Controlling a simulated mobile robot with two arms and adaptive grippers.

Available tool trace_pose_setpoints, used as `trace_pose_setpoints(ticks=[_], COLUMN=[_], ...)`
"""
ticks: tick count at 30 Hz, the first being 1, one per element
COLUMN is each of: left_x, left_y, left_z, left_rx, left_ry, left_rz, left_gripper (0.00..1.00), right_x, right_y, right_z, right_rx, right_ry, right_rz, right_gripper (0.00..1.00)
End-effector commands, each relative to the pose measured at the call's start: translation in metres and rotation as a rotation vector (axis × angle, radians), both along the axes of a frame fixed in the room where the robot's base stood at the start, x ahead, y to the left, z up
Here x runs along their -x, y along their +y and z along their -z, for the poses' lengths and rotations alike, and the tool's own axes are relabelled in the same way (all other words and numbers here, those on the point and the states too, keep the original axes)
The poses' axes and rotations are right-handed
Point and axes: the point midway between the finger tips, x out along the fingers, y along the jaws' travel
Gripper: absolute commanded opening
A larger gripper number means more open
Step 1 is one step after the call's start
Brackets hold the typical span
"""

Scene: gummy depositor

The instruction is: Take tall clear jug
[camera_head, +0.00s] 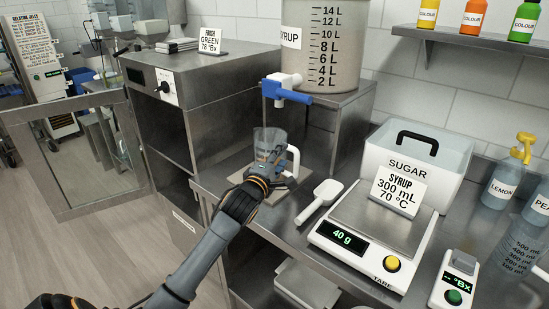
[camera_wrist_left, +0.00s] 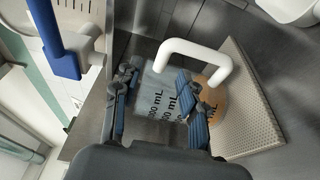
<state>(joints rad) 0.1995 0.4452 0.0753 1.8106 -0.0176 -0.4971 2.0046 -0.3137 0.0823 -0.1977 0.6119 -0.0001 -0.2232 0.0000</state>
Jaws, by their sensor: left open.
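The fingers also show in the left wrist view (camera_wrist_left: 160,88). My right gripper is not in view.
The blue tap (camera_head: 290,92) hangs close above the jug. A perforated light mat (camera_wrist_left: 245,105) lies beneath it. A white scoop (camera_head: 319,201), a scale (camera_head: 372,235) reading 40 g and a sugar bin (camera_head: 450,155) stand to the right. Another graduated clear vessel (camera_head: 517,248) is far right.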

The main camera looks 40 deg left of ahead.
Motion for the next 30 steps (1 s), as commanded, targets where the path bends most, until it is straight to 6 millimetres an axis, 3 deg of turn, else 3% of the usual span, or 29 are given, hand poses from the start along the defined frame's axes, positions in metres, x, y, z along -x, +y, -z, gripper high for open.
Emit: trace_pose_setpoints(ticks=[5, 12, 19, 27, 28, 30], left_x=[-0.016, -0.039, -0.064, -0.066, -0.066, -0.066], left_y=[0.003, 0.012, 0.017, 0.017, 0.017, 0.017], left_z=[0.000, -0.001, 0.001, 0.003, 0.003, 0.003], left_rx=[-0.001, -0.003, -0.001, -0.001, -0.001, 0.000], left_ry=[0.000, 0.001, 0.000, 0.000, 0.000, 0.000], left_rz=[0.000, -0.001, -0.001, 0.000, 0.000, 0.000], left_gripper=[0.42, 0.42, 0.42, 0.42, 0.40, 0.26], right_x=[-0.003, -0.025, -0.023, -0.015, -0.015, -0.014], right_y=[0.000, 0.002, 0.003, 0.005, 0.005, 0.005], right_z=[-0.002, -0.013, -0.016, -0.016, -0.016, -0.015], right_rx=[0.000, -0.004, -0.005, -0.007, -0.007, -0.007], right_ry=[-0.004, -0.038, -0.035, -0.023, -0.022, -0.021], right_rz=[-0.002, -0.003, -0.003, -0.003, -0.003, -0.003], right_gripper=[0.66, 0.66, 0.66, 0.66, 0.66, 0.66])
